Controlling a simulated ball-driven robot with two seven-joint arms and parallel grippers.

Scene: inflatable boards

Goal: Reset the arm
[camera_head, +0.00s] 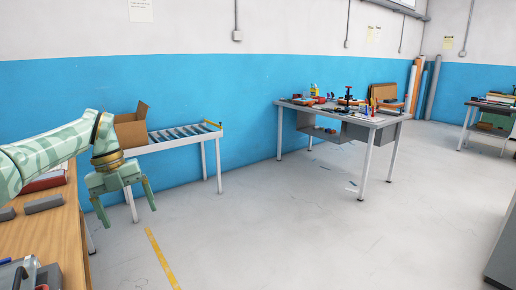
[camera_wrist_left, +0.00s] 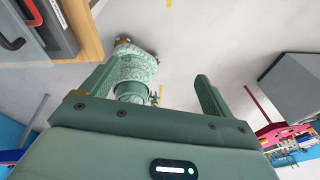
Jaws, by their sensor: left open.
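My left arm comes in from the left in the head view, patterned pale green with a gold band at the wrist. Its left gripper (camera_head: 129,214) points down over the floor, just right of the edge of the wooden table (camera_head: 50,245). Its two fingers are spread apart with nothing between them. In the wrist view the left gripper (camera_wrist_left: 153,80) is also open and empty, with grey floor and part of my own patterned green body beyond it. My right gripper is in neither view.
Dark grey blocks (camera_head: 43,203) lie on the wooden table. A roller conveyor (camera_head: 185,134) with an open cardboard box (camera_head: 131,128) stands behind the gripper. A cluttered workbench (camera_head: 345,112) stands further right. The floor (camera_head: 260,225) between is clear, with a yellow line (camera_head: 161,258).

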